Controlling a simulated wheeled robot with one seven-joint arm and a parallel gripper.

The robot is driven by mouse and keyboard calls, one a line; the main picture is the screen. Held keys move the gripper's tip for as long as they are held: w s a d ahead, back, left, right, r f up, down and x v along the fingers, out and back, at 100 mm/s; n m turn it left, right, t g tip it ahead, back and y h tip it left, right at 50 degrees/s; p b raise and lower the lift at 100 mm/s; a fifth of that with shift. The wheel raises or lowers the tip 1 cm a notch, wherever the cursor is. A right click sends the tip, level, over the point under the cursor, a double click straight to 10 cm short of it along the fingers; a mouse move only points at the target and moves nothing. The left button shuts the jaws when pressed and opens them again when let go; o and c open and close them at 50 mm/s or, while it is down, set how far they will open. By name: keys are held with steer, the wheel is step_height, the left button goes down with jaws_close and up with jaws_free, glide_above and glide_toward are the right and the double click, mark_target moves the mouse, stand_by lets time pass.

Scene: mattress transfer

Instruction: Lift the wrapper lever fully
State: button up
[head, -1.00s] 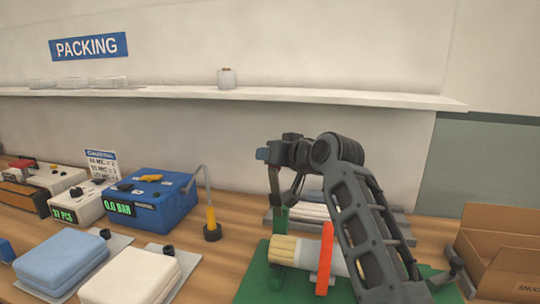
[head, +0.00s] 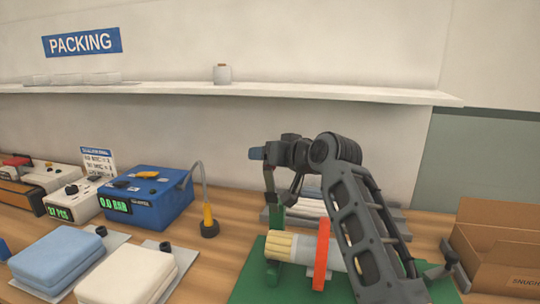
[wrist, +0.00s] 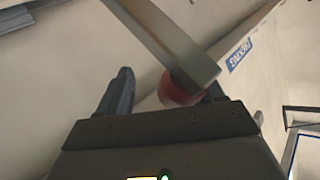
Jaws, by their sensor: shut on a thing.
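The wrapper stands on a green base (head: 247,284), with a cream-ended roll (head: 289,247) lying in it and an upright orange-red plate (head: 321,254) around the roll. In the wrist view, the lever is a grey-olive bar (wrist: 168,38) with a round red knob (wrist: 178,92) at its end. My gripper (wrist: 165,88) has dark fingers on either side of the knob and is shut on it. In the head view my gripper is high above the wrapper's left side, and the knob cannot be made out. My arm hides the wrapper's right part.
A blue gauge box (head: 148,200) and a yellow-handled hose tool (head: 208,222) stand left of the wrapper. Folded blue (head: 60,255) and cream (head: 128,275) mattresses lie at front left. An open cardboard box (head: 495,245) is at right. A shelf (head: 300,92) runs along the wall behind.

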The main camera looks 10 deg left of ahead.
steer(key=s+d+r+p, duration=0.2)
steer(key=d+r+p, duration=0.3)
steer(key=d, duration=0.1)
steer(key=shift+s+d+r+p, duration=0.2)
steer(key=shift+s+r+p, duration=0.1)
steer(key=shift+s+p, duration=0.1)
stand_by(0.6)
stand_by(0.4)
steer(key=b+v, duration=0.1)
steer(key=v, duration=0.6)
steer(key=shift+s+d+b, duration=0.25)
steer(key=shift+b, duration=0.15)
steer(key=shift+r, duration=0.15)
